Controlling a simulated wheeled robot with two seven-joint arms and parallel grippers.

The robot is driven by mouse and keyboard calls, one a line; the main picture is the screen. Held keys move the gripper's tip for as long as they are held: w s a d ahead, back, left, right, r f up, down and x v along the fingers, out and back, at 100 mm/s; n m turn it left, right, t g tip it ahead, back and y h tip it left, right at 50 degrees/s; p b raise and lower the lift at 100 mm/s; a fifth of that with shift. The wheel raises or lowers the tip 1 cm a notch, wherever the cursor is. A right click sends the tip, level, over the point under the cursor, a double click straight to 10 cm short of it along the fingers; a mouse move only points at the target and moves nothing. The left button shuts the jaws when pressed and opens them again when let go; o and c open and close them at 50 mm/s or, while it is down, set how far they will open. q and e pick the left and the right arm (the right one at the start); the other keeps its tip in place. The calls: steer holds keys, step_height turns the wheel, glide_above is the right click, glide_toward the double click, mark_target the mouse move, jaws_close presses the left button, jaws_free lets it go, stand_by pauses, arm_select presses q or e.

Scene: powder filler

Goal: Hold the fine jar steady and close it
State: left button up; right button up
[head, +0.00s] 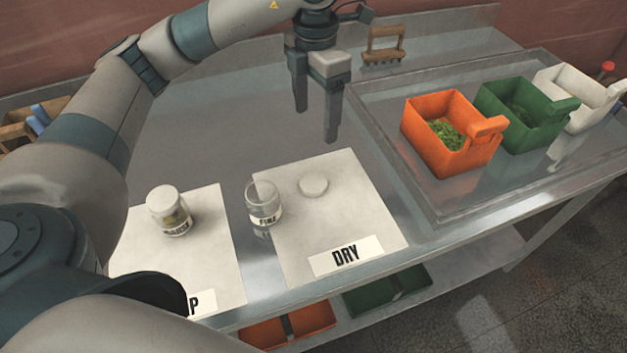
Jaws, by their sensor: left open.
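The fine jar (262,208) is clear glass with a "FINE" label. It stands upright with no lid on it, at the left edge of the white mat marked DRY (358,215). A round white lid (313,187) lies on that mat, to the right of the jar. My left gripper (317,120) is open and empty, pointing down above the back of the table, behind the lid and apart from it. Any contents of the fine jar are hard to make out. My right gripper is not in view.
Orange (425,150), green (560,130) and white (590,95) scoop bins stand on a tray at right. A wooden-handled tool (384,45) is at the back.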

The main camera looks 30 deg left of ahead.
arm_select(q)
steer(key=p, duration=0.5)
glide_above(315, 181)
steer(key=f, duration=1.1)
steer(key=shift+w+a+f, duration=0.1)
steer(key=shift+w+a, duration=0.1)
steer(key=shift+w, duration=0.15)
steer(key=shift+f, duration=0.55)
steer(key=shift+s+d+f+p, duration=0.15)
steer(key=shift+s+f+p, duration=0.1)
steer(key=shift+f+p, duration=0.35)
step_height(315, 181, down, 3)
steer(key=shift+s+d+r+p, duration=0.1)
steer(key=shift+s+p, duration=0.05)
steer(key=shift+p, duration=0.7)
steer(key=shift+f, duration=0.55)
